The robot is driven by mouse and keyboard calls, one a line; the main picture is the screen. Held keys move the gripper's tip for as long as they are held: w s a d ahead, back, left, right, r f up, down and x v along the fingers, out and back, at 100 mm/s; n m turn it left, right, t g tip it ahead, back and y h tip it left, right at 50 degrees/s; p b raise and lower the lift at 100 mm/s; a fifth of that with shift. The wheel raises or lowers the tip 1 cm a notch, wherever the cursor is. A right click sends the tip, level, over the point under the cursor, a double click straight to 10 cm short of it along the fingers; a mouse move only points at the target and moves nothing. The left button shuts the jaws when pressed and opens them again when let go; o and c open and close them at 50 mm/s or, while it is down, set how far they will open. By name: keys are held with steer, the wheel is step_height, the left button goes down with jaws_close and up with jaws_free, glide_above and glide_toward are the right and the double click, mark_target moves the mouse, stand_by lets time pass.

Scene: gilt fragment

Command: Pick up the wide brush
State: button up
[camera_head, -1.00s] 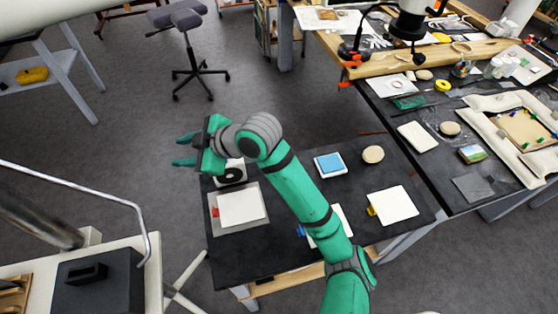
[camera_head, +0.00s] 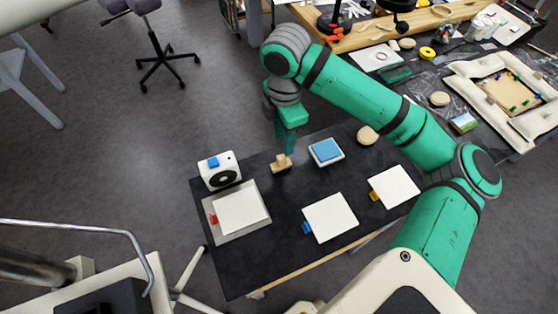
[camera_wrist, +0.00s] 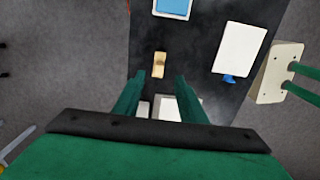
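The wide brush (camera_head: 281,163) is a small tan wooden piece lying on the black table (camera_head: 270,240), near its far edge. In the wrist view the brush (camera_wrist: 159,64) lies ahead of my fingertips, roughly between their lines. My gripper (camera_head: 285,146) points down close above the brush in the head view. In the wrist view my gripper (camera_wrist: 158,78) has its two green fingers apart with nothing between them. The brush looks free of both fingers. The exact height of the fingertips above it is hard to tell.
A white box with a black disc (camera_head: 219,171) stands left of the brush. A blue-topped tray (camera_head: 326,151) lies to its right, with a round wooden disc (camera_head: 367,135) beyond. White pads (camera_head: 331,217) lie nearer. The table around the brush is clear.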

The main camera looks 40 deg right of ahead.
mark_target(281, 157)
steer(key=shift+w+a+f, duration=0.1)
steer(key=shift+a+f, duration=0.05)
steer(key=shift+f, duration=2.2)
steer(key=shift+w+a+f, duration=0.1)
steer(key=shift+a+f, duration=0.05)
steer(key=shift+f, duration=2.15)
steer(key=shift+s, duration=0.1)
jaws_close()
